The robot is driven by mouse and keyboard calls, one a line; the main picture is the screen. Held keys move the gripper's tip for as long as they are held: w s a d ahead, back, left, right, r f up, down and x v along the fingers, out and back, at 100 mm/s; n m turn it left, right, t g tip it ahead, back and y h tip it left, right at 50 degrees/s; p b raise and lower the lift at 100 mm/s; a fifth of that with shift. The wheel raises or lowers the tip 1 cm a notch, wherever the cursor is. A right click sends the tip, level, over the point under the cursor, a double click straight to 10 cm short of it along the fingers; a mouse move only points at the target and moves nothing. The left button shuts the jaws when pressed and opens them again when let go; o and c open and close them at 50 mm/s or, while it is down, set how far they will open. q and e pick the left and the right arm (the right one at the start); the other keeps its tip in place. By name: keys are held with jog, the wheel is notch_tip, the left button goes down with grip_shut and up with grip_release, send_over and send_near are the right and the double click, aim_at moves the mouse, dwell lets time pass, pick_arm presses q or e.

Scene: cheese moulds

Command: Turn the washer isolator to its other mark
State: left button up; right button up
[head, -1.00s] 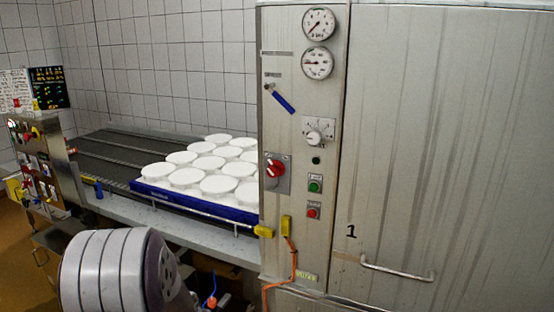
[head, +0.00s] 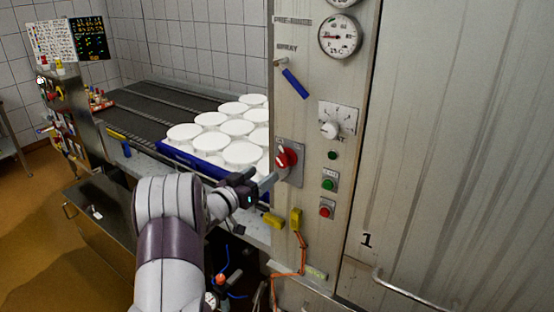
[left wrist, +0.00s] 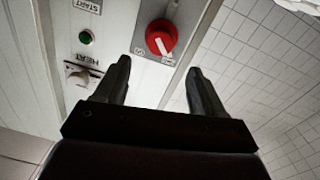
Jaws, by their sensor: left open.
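The washer isolator is a red rotary knob (head: 287,158) on a grey plate at the left edge of the washer's control panel. It also shows in the left wrist view, as a red knob (left wrist: 161,37) with a pale pointer slanting towards the lower right of the picture. Small marks lie on the plate below it there, too small to read surely. My left gripper (head: 268,183) is just left of and below the knob in the head view. In the left wrist view its two fingers (left wrist: 158,78) are apart and empty, with the knob beyond the gap. My right gripper is not in view.
The panel has a blue-handled lever (head: 295,82), a dial knob (head: 330,130), and green (head: 328,184) and red (head: 326,211) buttons. Yellow plugs (head: 295,218) sit below. A blue tray (head: 200,166) of white moulds stands on the conveyor to the left.

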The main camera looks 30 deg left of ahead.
aim_at(280, 163)
pick_arm(q)
jog(key=w, duration=0.2)
jog(key=w+p, duration=0.1)
jog(key=w, duration=0.1)
jog(key=w+d+p, duration=0.1)
jog(key=w, duration=0.2)
jog(key=shift+f, duration=0.1)
jog(key=shift+w, duration=0.5)
jog(key=c, duration=1.1)
jog(key=shift+o, duration=0.2)
jog(key=shift+f, duration=0.1)
